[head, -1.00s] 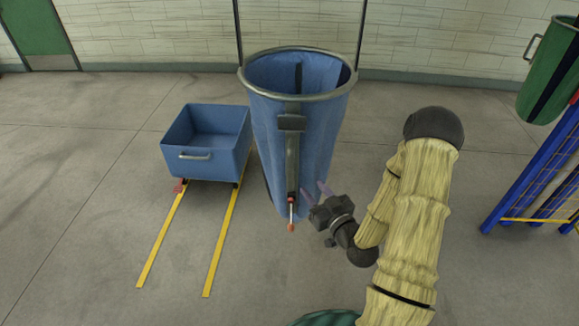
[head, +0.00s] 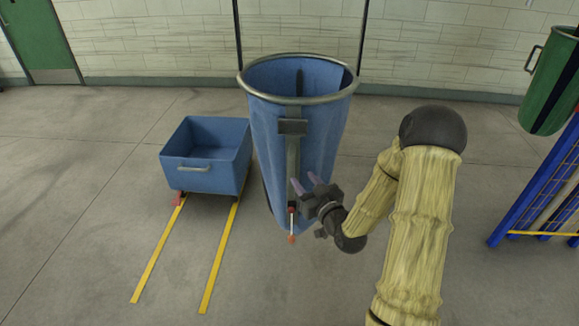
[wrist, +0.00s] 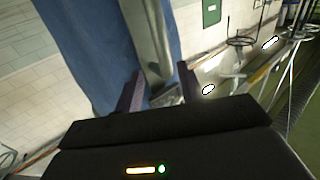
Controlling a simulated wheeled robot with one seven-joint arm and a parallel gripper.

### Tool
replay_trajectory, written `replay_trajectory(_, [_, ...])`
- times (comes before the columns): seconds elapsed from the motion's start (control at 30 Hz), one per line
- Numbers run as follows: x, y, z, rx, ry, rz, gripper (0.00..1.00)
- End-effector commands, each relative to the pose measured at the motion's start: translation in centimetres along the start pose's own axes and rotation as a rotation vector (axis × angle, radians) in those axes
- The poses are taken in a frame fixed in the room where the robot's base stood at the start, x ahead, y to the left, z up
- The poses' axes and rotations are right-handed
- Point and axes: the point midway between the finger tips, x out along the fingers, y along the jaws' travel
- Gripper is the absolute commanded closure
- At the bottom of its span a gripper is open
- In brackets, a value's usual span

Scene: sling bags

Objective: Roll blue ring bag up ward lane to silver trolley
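The blue ring bag (head: 325,135) is a tall blue sling with a round metal ring at its top, upright in the middle of the head view. A grey strap with a dark buckle runs down its front to a small red-and-orange tip. My gripper (head: 303,181) is by the lower part of this strap, fingers pointing at the bag. In the wrist view the blue bag (wrist: 85,45) fills the upper left. The grey strap (wrist: 150,45) lies ahead between my two spread fingers (wrist: 157,90); contact is unclear. I cannot make out a silver trolley.
A blue tub cart (head: 207,150) stands left of the bag, at the far ends of two yellow floor strips (head: 219,260). A green bag (head: 550,85) and a blue frame (head: 535,185) are at the right. Floor in front is open.

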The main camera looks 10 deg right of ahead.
Motion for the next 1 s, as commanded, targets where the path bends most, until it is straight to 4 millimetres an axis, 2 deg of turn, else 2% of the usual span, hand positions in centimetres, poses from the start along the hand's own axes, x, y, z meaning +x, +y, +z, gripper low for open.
replay_trajectory(0.2, [4.0, -0.6, -0.3, 0.001, 0.002, -0.011, 0.61])
replay_trajectory(0.4, [6.8, -0.7, -0.2, 0.0, 0.002, -0.012, 0.61])
replay_trajectory(0.57, [7.7, -0.7, -0.1, 0.001, 0.0, -0.011, 0.61])
replay_trajectory(0.8, [7.7, -0.5, 0.0, 0.0, 0.0, -0.008, 0.61])
replay_trajectory(0.87, [7.7, -0.5, 0.0, 0.0, 0.0, -0.007, 0.71])
replay_trajectory(1.0, [7.5, 0.0, 0.0, 0.001, 0.0, 0.0, 0.98])
